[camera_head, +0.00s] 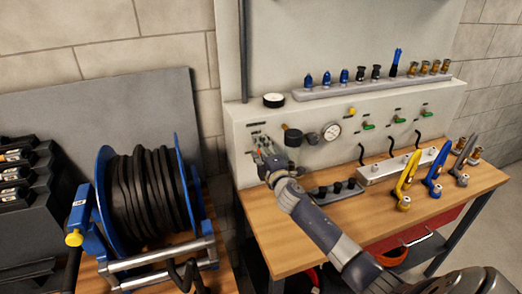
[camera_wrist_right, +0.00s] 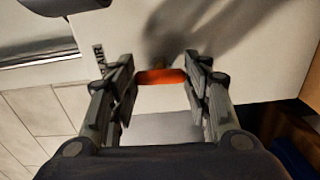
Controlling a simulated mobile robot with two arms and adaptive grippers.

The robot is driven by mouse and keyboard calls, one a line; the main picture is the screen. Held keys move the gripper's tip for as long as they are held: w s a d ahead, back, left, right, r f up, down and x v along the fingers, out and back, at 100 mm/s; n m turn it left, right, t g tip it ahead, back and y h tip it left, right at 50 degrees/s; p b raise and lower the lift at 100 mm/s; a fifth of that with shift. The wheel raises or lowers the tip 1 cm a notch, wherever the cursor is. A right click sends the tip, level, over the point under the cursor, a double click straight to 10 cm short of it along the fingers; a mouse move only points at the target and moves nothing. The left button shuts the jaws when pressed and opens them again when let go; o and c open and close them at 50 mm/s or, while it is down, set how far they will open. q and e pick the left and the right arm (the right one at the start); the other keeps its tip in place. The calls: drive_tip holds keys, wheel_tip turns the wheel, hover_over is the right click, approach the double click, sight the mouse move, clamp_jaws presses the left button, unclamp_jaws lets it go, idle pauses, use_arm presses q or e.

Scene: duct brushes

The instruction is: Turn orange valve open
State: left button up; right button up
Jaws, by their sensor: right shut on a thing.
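The orange valve handle (camera_wrist_right: 160,77) shows in the right wrist view as a short orange bar against the pale panel, beside a label that ends in "AIR". My right gripper (camera_wrist_right: 159,66) has one finger at each end of the bar and is shut on it. In the head view my right arm reaches in from the lower right, and the right gripper (camera_head: 265,157) is at the left part of the panel front. There the gripper mostly hides the valve. My left gripper is not in view.
The pale panel (camera_head: 240,130) also carries a gauge (camera_head: 331,131) and several green-handled valves (camera_head: 369,126). A rack of fittings (camera_head: 330,90) lies on its top. Yellow (camera_head: 407,178) and blue (camera_head: 434,174) tools stand on the wooden bench (camera_head: 262,222). A blue hose reel (camera_head: 150,195) stands at left.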

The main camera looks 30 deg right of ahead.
drive_tip(key=shift+n, duration=0.4)
drive_tip(key=o, duration=1.1)
drive_tip(key=shift+c, duration=0.2)
drive_tip(key=v, duration=1.2)
